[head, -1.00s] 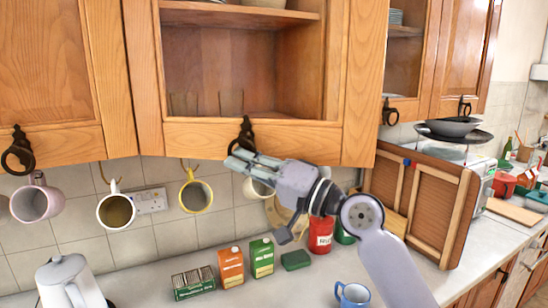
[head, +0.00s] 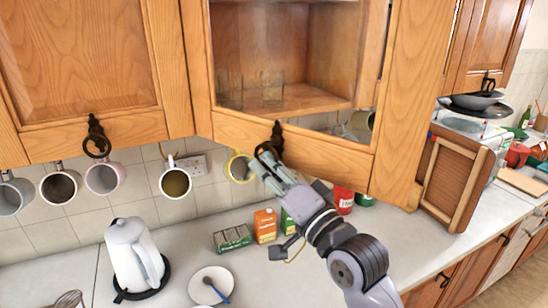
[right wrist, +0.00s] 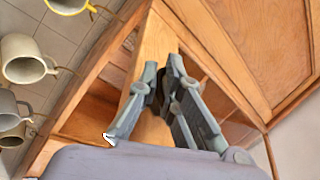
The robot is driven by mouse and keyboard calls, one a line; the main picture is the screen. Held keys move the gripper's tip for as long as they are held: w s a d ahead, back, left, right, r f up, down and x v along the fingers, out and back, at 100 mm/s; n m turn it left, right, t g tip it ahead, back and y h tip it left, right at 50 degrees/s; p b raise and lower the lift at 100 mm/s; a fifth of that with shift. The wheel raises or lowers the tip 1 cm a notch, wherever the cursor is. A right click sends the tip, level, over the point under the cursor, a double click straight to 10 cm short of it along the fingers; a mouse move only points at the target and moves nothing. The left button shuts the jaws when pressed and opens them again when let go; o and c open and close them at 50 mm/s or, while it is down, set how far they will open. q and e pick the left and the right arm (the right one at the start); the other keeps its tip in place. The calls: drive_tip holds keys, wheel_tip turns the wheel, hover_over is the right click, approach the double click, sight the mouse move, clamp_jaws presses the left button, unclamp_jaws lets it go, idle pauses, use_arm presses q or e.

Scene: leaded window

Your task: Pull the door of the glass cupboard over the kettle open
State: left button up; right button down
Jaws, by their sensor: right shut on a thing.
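The glass cupboard door (head: 300,150) has a wooden frame around a clear pane, with shelves and glasses seen through it. It stands ajar, its right side swung out from the cupboard; mugs show through the lower pane. A black ring handle (head: 276,134) hangs on its bottom rail. My right gripper (head: 267,165) is shut on this handle. In the right wrist view my right gripper's fingers (right wrist: 162,88) close around the dark handle, partly hidden between them. The white kettle (head: 132,252) stands on the counter at lower left. My left gripper is out of view.
Several mugs (head: 104,178) hang below the cupboards. Cartons (head: 265,226), a green box (head: 232,239) and a saucer (head: 212,286) with a spoon are on the counter. A closed wooden cupboard door (head: 80,60) is at left.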

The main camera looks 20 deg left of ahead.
drive_tip(key=shift+r, duration=0.1)
drive_tip(key=c, duration=2)
unclamp_jaws()
drive_tip(key=shift+w, duration=0.15)
drive_tip(key=v, duration=1.2)
drive_tip(key=shift+c, duration=0.2)
